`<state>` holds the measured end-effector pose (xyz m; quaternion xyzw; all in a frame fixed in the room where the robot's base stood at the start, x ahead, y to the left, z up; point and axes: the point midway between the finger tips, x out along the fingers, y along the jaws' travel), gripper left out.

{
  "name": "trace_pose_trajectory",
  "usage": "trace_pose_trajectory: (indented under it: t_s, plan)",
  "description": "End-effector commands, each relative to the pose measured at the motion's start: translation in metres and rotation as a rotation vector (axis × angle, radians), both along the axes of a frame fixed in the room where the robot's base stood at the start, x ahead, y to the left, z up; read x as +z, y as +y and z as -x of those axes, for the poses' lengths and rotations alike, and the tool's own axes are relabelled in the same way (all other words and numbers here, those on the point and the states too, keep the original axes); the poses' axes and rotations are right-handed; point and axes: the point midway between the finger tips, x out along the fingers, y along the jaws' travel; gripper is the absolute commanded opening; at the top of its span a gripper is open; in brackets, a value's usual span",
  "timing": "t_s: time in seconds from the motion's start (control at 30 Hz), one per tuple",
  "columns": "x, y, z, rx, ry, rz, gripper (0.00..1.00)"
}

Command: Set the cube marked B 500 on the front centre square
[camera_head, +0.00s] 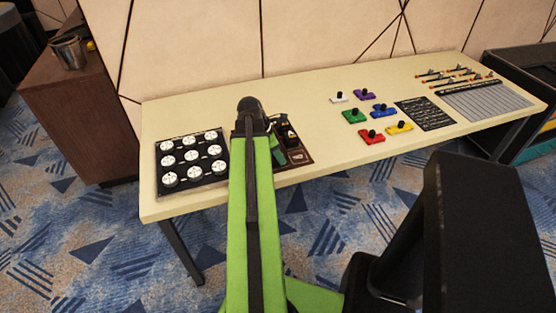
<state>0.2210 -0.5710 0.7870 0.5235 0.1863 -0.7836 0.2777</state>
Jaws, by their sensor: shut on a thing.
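My green arm reaches up over the front edge of the table, and my gripper (289,136) is just right of its end, low over a dark brown board (301,157). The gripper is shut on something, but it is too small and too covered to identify. The board lies near the table's front edge, with a small pale label on its front part. My arm and gripper hide most of the board, so its squares cannot be made out. No marking B 500 is readable on any thing in view.
On the cream table (330,145), a black tray (192,160) of white round pieces lies left of my arm. Several coloured knobbed pieces (383,111) lie to the right, then a black printed sheet (425,114) and a grey ribbed panel (485,101). Bare tabletop separates the board from the coloured pieces.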

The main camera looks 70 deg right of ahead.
Motion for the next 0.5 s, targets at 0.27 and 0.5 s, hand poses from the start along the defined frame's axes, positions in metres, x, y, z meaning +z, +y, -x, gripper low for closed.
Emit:
trace_pose_trajectory:
  t_s: [0.27, 0.5]
  plan:
    - [-0.0013, 0.0001, -0.0002, 0.001, 0.0, 0.0, 0.01]
    - [-0.0009, 0.0002, -0.0005, 0.001, 0.0, 0.0, 0.65]
